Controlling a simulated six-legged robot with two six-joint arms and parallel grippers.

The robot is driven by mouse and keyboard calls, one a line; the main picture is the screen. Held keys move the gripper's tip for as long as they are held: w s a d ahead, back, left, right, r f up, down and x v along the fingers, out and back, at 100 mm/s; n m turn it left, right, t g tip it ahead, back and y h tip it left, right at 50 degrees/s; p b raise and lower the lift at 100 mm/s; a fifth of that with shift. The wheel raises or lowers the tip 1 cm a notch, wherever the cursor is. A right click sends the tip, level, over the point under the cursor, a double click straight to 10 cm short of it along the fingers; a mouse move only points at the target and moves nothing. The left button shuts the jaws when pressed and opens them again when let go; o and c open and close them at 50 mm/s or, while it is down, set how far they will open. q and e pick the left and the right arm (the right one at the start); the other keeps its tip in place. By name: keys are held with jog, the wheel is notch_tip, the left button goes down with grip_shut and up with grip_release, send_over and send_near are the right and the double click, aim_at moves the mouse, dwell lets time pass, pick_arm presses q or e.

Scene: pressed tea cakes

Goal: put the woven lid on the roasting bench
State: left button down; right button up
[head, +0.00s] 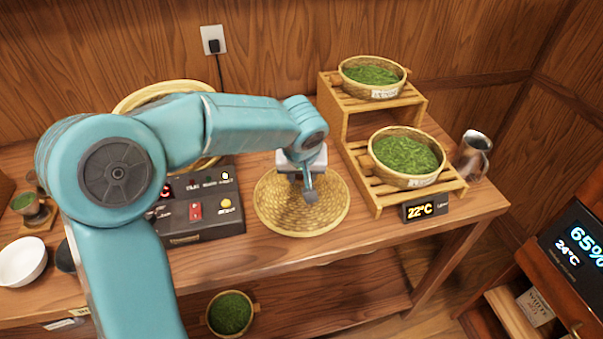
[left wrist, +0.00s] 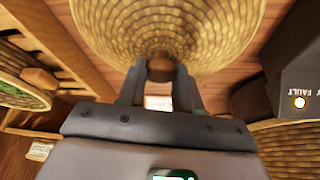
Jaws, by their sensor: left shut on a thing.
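The woven lid (head: 275,212) is a round, straw-coloured disc over the roasting bench (head: 260,262), between the control box and the tiered rack. My left gripper (head: 309,192) comes down onto its middle and is shut on its knob. In the left wrist view the brown knob (left wrist: 160,68) sits between both fingers, with the lid's weave (left wrist: 225,30) beyond it. I cannot tell whether the lid touches the bench top or hangs just above it. My right gripper is not in view.
The dark control box (head: 212,222) stands close left of the lid. The bamboo rack (head: 372,197) with two baskets of green leaves stands close right, with a 22°C display (head: 424,209) and a metal pitcher (head: 473,157). Bare bench shows in front of the lid.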

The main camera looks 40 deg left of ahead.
pick_arm(q)
jog(key=shift+s+r, duration=0.1)
jog(key=shift+f, duration=0.2)
jog(key=c, duration=0.8)
grip_release()
jog(key=shift+o, duration=0.2)
jog(key=shift+r, duration=0.1)
jog(key=shift+r, duration=0.35)
jog(key=v, duration=1.1)
jog(key=shift+s+d+r+p, duration=0.15)
jog(key=shift+d+r+p, duration=0.1)
jog(key=shift+p, duration=0.2)
jog(key=shift+f, duration=0.1)
